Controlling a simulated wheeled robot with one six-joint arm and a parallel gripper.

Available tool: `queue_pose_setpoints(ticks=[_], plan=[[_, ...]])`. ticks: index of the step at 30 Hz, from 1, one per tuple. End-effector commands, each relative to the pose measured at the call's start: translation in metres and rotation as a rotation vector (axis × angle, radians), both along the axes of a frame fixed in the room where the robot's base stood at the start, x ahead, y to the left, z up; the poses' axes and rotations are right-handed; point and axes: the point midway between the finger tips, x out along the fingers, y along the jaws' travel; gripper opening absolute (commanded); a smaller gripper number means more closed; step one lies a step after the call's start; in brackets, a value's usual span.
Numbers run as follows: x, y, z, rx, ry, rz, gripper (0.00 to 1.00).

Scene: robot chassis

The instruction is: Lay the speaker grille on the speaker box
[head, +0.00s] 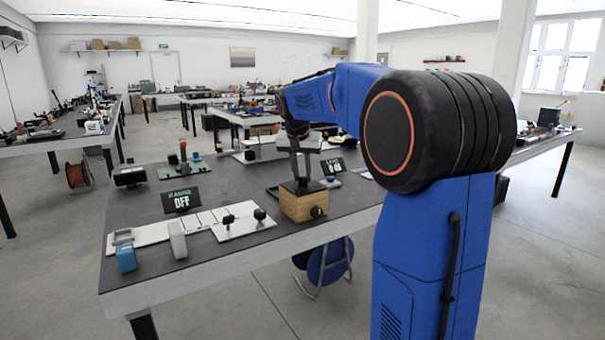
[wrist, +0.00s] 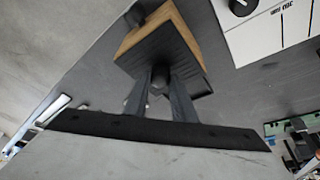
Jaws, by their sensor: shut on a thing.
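The speaker box (head: 304,209) is a light wooden cube with a dark round knob on its front, standing near the table's front edge. It also shows in the wrist view (wrist: 131,38). The speaker grille (head: 301,188) is a thin dark plate at the top of the box. In the wrist view the grille (wrist: 178,50) covers much of the box and overhangs it on one side. My gripper (head: 302,178) points down from above, its fingers shut on the grille's middle. I cannot tell whether the grille touches the box.
A white panel with two black knobs (head: 243,226) lies left of the box. A dark OFF sign (head: 181,200) stands behind it, and another sign (head: 332,167) stands behind the box on the right.

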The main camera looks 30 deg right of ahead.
Motion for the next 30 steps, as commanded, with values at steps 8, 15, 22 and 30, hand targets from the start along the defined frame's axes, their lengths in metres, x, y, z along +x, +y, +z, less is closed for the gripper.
queue_pose_setpoints(ticks=[8,15,22,30], plan=[[0.000,0.000,-0.003,0.000,0.000,0.000,0.00],[0.000,0.000,-0.004,0.000,0.000,0.000,0.45],[0.000,0.000,-0.004,0.000,0.000,0.000,0.45],[-0.006,0.006,0.019,-0.001,-0.003,0.001,0.45]])
